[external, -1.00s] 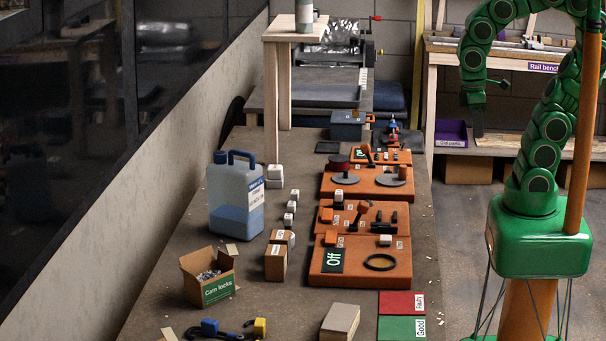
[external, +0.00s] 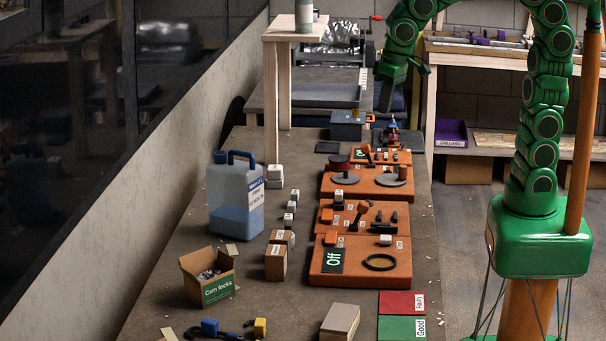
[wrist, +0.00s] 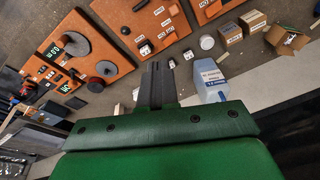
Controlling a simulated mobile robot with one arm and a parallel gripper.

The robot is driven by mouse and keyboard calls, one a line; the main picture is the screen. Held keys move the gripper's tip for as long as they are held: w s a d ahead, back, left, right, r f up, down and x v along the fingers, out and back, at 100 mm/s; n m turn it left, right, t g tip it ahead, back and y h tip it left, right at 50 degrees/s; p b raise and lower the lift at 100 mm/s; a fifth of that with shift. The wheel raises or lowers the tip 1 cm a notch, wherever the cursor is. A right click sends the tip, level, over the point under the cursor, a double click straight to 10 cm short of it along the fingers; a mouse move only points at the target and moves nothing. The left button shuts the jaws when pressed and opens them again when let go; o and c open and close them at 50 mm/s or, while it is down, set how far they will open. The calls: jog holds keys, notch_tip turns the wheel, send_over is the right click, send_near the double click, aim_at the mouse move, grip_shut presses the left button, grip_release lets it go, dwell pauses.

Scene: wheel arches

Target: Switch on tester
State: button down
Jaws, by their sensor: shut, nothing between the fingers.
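Orange test boards stand in a row on the bench. The nearest board (external: 318,284) has a dark display (external: 333,261) reading "Off", an orange block and a black ring. The farthest board (external: 404,157) has a small dark display (external: 361,154), too small to read, and an orange-topped lever (external: 367,149). No label clearly names the tester. My gripper (external: 384,104) is raised beyond the boards, near the bench's far right side. In the wrist view its dark fingers (wrist: 157,66) are together and empty, apart from the boards; a disc board (wrist: 95,40) shows at left.
A blue-white jug (external: 236,196), small boxes (external: 275,262) and a cam locks carton (external: 207,277) stand left of the boards. A wooden stand (external: 270,100) rises at the back left. Red and green mats (external: 396,303) lie at front right.

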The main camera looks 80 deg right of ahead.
jog(key=w+a+f+m+g+h, duration=0.1)
jog(key=w+a+f+m+h, duration=0.1)
jog(key=w+a+f+m, duration=0.55)
jog(key=m+g, duration=0.1)
jog(key=m, duration=0.5)
send_over(331, 231)
jog(key=a, duration=0.4)
jog(key=shift+h, duration=0.3)
jog(key=x, duration=0.3)
jog(key=a+x, duration=0.1)
jog(key=x, duration=0.1)
jog(key=shift+d+f, duration=0.1)
jog(key=shift+f, duration=0.2)
jog(key=shift+f, duration=0.1)
jog(key=x, duration=1.3)
jog(key=shift+s+d+f, duration=0.15)
jog(key=shift+s+f, duration=0.05)
jog(key=shift+f, duration=0.2)
